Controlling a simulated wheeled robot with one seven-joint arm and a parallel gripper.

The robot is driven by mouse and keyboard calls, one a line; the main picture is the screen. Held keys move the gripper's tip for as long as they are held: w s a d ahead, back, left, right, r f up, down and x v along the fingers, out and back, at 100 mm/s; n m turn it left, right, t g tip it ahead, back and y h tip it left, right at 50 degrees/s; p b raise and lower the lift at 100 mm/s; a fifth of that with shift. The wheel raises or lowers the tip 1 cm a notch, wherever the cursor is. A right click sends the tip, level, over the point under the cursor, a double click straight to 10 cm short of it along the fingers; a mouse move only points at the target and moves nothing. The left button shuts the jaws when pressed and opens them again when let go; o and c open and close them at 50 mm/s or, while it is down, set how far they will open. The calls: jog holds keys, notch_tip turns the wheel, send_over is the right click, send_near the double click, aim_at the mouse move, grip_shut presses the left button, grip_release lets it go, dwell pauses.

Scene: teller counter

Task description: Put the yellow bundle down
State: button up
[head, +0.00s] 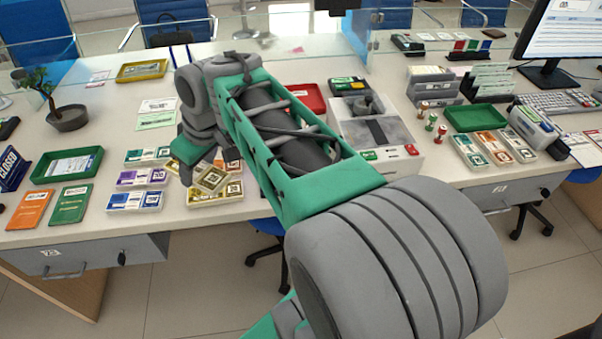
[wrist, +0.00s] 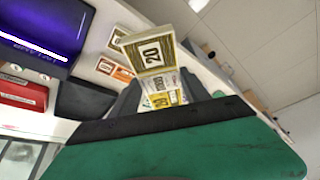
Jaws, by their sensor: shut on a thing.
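The yellow bundle (head: 211,180) is a banded block of notes, tilted at the end of my gripper (head: 198,163), over the left part of the counter. In the wrist view the yellow bundle (wrist: 150,51) shows a "20" on its band, beyond my green and dark finger. My gripper is shut on it, though the arm hides part of the grip. Below and around it lie other yellow bundles (head: 228,193) and an orange one, partly covered. I cannot tell whether the held bundle touches those below.
Green bundles (head: 147,156), purple bundles (head: 141,177) and blue bundles (head: 134,201) lie just left. A green tray (head: 38,178), a plant (head: 68,117) and a grey machine (head: 375,128) stand on the counter (head: 110,130). Its front edge is close to the bundles.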

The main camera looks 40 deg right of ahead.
jog(key=s+d+n+g+y+p, duration=0.25)
jog(key=s+d+n, duration=0.35)
jog(key=d+n, duration=0.3)
jog(key=shift+m+t, duration=0.35)
jog(key=shift+m, duration=0.25)
jog(key=d+f, duration=0.3)
jog(key=d, duration=0.1)
jog(key=d+f, duration=0.3)
jog(key=d, duration=0.2)
jog(key=d+f, duration=0.3)
jog(key=d, duration=0.1)
jog(key=shift+w+d+f+p, duration=0.2)
jog(key=shift+w+p, duration=0.1)
jog(key=shift+p, duration=0.05)
jog(key=shift+d+f, duration=0.25)
jog(key=shift+f, duration=0.05)
jog(key=shift+d+f, duration=0.15)
jog(key=shift+f, duration=0.8)
jog(key=shift+d+f, duration=0.1)
jog(key=shift+f, duration=0.8)
jog(key=shift+f, duration=0.1)
jog(key=o, duration=1.6)
